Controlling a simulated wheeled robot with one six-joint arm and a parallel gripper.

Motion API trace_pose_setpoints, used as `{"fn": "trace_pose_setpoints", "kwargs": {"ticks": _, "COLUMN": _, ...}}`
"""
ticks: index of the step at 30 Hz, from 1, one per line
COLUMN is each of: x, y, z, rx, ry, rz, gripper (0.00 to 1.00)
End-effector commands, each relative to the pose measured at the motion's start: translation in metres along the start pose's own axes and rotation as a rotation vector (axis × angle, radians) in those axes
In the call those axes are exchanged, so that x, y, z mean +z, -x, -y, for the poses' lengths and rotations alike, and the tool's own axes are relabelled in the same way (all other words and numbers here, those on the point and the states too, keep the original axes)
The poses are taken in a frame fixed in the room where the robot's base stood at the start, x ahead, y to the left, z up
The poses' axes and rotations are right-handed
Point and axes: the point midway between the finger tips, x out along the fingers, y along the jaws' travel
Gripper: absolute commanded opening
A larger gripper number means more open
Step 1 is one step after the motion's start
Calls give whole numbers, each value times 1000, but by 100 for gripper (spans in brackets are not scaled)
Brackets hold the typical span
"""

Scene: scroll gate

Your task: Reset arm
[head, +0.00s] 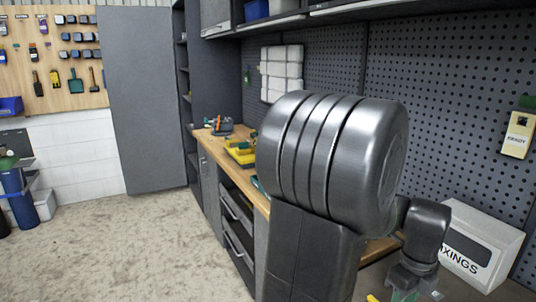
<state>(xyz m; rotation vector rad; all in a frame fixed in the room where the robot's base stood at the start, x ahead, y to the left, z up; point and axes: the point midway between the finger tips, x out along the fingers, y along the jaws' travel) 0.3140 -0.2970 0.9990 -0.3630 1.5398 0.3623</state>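My arm fills the right middle of the head view, with a large dark grey joint in front of the workbench. A smaller part of my arm shows low at the right, beside the fixings box.
A white box marked "XINGS" (480,247) stands close to my arm at the right. Yellow tools (240,154) lie on the bench. A grey cabinet door (143,100) stands at the back. The floor (130,245) at the left is clear.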

Motion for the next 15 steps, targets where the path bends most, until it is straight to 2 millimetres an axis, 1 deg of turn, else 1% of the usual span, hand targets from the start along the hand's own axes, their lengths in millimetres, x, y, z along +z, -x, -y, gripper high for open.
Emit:
{"fn": "trace_pose_setpoints", "kwargs": {"ticks": 1, "x": 0, "y": -12, "z": -1, "rx": 5, "ry": 0, "rz": -2, "gripper": 36}}
{"fn": "trace_pose_setpoints", "kwargs": {"ticks": 3, "x": 0, "y": -26, "z": -1, "rx": 6, "ry": 0, "rz": -3, "gripper": 36}}
{"fn": "trace_pose_setpoints", "kwargs": {"ticks": 8, "x": 0, "y": -57, "z": -1, "rx": 5, "ry": 1, "rz": -2, "gripper": 36}}
{"fn": "trace_pose_setpoints", "kwargs": {"ticks": 15, "x": 1, "y": -56, "z": 10, "rx": -1, "ry": 122, "rz": 0, "gripper": 36}}
